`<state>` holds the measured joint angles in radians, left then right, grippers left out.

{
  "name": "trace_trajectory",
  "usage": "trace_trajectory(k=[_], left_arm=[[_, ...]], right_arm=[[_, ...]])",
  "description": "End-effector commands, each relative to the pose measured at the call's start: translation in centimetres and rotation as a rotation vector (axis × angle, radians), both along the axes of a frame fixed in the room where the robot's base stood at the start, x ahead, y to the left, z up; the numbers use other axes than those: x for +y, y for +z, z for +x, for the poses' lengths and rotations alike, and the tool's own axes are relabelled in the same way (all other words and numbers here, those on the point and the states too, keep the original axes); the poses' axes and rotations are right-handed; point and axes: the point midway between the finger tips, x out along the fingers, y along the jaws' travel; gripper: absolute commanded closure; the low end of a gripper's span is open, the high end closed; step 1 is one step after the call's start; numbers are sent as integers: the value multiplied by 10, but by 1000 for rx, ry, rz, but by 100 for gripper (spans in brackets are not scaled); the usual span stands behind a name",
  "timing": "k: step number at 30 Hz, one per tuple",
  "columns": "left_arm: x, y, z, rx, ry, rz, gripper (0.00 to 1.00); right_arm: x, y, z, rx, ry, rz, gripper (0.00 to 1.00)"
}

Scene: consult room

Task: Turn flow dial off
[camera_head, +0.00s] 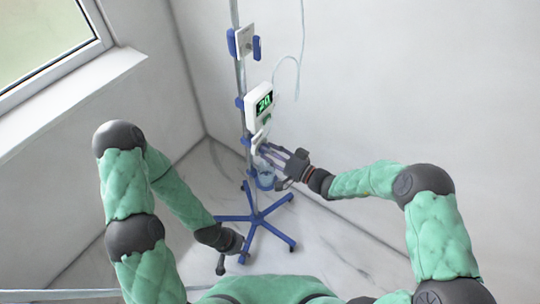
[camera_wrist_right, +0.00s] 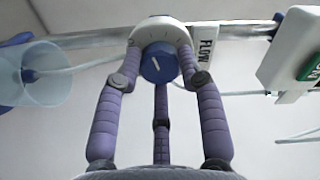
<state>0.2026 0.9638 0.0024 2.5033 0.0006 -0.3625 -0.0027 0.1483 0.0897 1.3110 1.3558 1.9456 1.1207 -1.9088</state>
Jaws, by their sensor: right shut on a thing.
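The blue flow dial (camera_wrist_right: 158,64) with a white pointer line sits in a round white housing (camera_wrist_right: 160,32) beside a FLOW label (camera_wrist_right: 207,45) in the right wrist view. My right gripper (camera_wrist_right: 160,72) has its purple fingers around the dial and is shut on it. In the head view this gripper (camera_head: 263,150) reaches from the right to the white flow unit (camera_head: 257,139) on the pole; its fingers hide the dial there. The display (camera_head: 264,103) above shows green digits that look like 20. My left gripper (camera_head: 221,264) hangs low left of the stand, its jaws too small to read.
The pole stands on a blue star-shaped base (camera_head: 256,217). A clear cup (camera_wrist_right: 45,75) is at the left in the wrist view. A white box (camera_head: 245,42) with blue clamps is higher up, and a thin tube (camera_head: 298,60) hangs at right. Walls stand behind.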

Motion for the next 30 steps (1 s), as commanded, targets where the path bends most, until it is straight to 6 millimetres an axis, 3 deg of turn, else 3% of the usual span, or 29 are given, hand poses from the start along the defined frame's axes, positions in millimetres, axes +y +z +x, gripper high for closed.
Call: trace_trajectory(k=[9, 18, 30], left_arm=[[0, -26, 0, 0, 0, 0, 60], [0, -34, 0, 0, 0, 0, 60], [0, -36, 0, 0, 0, 0, 60]], right_arm=[[-2, 0, 2, -222, -6, -159, 94], [-2, 2, 2, -356, -6, -255, 94], [-1, 4, 2, -411, -5, -295, 94]])
